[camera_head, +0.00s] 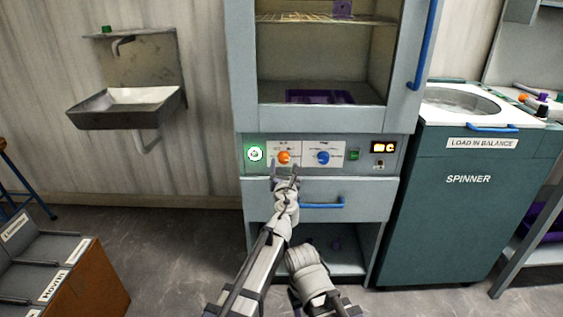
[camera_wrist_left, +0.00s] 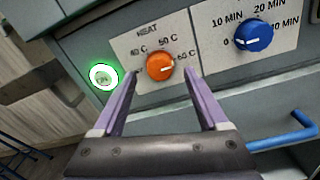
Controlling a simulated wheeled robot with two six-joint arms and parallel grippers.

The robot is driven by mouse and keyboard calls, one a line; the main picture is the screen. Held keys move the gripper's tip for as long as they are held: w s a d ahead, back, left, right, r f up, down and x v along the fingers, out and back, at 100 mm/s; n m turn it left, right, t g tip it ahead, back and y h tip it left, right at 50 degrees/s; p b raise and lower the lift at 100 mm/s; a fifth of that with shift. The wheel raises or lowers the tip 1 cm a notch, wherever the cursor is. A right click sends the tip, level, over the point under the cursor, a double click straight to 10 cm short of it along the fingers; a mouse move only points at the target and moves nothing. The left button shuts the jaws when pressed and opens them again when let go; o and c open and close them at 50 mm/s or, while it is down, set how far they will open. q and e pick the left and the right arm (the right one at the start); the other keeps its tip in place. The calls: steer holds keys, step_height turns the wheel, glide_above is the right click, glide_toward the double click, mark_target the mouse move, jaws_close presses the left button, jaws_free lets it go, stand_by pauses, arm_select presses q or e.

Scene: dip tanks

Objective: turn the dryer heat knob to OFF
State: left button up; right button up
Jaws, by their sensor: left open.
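The orange heat knob (camera_head: 285,158) is on the dryer's control panel. In the left wrist view, the knob (camera_wrist_left: 160,67) has a white mark and labels 40 C, 50 C and 60 C around it. Which end of the mark points to a label is hard to tell. No OFF label is readable. My left gripper (camera_head: 285,172) is open just below the knob in the head view. In the left wrist view, its fingers (camera_wrist_left: 160,80) point at the knob, one to each side, with visible gaps.
A blue timer knob (camera_head: 323,158) is right of the heat knob, and a green-lit round button (camera_head: 255,153) is left. Below is a drawer with a blue handle (camera_head: 322,205). The teal spinner (camera_head: 465,200) stands right; a wall sink (camera_head: 125,105) hangs left.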

mark_target(284, 158)
arm_select(q)
steer(key=w, duration=0.2)
steer(key=shift+w, duration=0.4)
steer(key=shift+c, duration=0.3)
jaws_close()
